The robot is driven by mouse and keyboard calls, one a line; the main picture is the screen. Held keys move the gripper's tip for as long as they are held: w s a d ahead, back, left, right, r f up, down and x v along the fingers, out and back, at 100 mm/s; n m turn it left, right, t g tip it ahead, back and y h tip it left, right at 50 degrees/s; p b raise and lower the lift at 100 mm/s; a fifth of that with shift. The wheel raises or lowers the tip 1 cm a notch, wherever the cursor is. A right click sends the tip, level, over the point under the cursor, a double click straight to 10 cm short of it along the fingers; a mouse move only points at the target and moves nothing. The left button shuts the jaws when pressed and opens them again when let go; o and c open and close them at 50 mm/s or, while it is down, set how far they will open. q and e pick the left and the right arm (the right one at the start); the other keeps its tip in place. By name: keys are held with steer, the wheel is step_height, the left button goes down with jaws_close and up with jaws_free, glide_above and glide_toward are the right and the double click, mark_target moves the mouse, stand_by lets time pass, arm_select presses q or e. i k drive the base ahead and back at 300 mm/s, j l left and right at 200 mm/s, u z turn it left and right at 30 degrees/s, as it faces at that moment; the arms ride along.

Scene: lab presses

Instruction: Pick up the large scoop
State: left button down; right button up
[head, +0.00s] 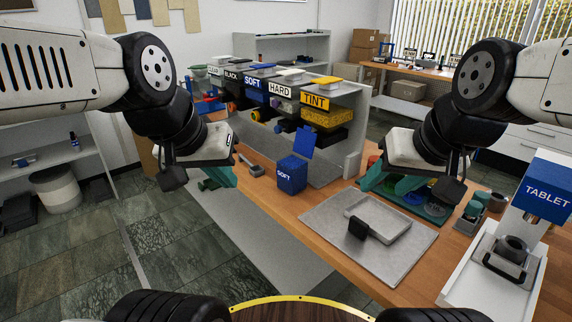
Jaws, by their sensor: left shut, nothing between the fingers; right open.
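A shallow square grey pan with a raised rim (388,217) lies on a flat metal tray (332,224) on the bench; a black block like a handle (358,229) sits at its near left corner. It looks like the large scoop, though I cannot be sure. A smaller grey piece (252,167) lies on the bench near the left edge. My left gripper (218,180) is shut and empty near the bench's left edge, left of that piece.
A blue SOFT box with raised lid (292,176) stands behind the tray. A labelled bin rack (345,140) stands further back. A white press with a blue TABLET sign (546,190) stands at right. Small grey-green cups (470,212) sit beside it. Open floor lies left.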

mark_target(256, 170)
steer(key=i+j+u, duration=0.2)
steer(key=u, duration=0.2)
steer(key=i+u, duration=0.7)
steer(key=u, duration=0.15)
